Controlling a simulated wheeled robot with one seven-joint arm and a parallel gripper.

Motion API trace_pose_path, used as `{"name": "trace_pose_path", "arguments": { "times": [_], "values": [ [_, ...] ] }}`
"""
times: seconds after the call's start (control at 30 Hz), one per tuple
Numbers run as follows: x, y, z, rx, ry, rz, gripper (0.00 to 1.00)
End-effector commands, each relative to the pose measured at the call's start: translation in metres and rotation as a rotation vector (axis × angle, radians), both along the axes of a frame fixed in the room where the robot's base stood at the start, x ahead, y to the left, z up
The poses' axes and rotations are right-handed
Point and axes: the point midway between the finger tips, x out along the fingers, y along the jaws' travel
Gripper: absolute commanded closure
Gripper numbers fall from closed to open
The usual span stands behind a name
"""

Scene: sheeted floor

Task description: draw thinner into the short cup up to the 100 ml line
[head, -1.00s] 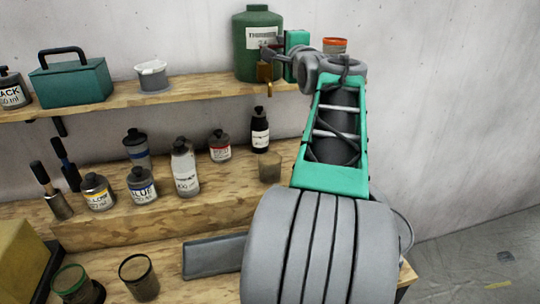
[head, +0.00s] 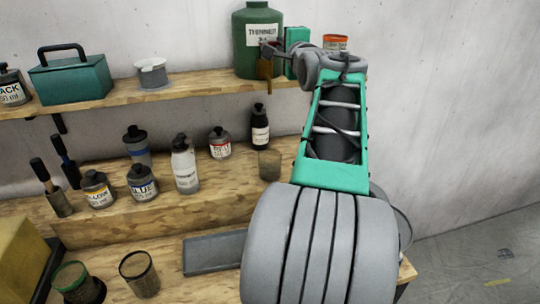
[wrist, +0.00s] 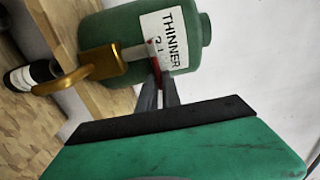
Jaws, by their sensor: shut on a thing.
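A green thinner jug (head: 258,58) stands on the upper shelf with a brass tap (head: 265,69) at its front. The tap (wrist: 101,62) and the jug's label (wrist: 168,38) show large in the wrist view. My gripper (wrist: 157,80) is shut on the red tap lever (wrist: 154,55), beside the jug. In the head view my gripper (head: 278,51) is small and partly hides the jug. A short see-through cup (head: 270,166) stands upright on the shelf below, under the tap. I cannot make out a liquid level or its line.
A black bottle (head: 260,130) stands close behind the cup. Several paint bottles and a pale squeeze bottle (head: 185,167) stand to the left. Two rimmed cups (head: 139,276) (head: 78,284) and a grey tray (head: 214,253) are on the lower surface.

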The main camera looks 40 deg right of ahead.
Motion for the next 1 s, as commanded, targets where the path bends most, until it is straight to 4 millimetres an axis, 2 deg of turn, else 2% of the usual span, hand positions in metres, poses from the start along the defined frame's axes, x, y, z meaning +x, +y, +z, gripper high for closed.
{"name": "trace_pose_path", "arguments": {
  "times": [1.0],
  "values": [
    [0.0042,-0.0045,-0.0004,0.000,0.001,0.123,1.00]
  ]
}}
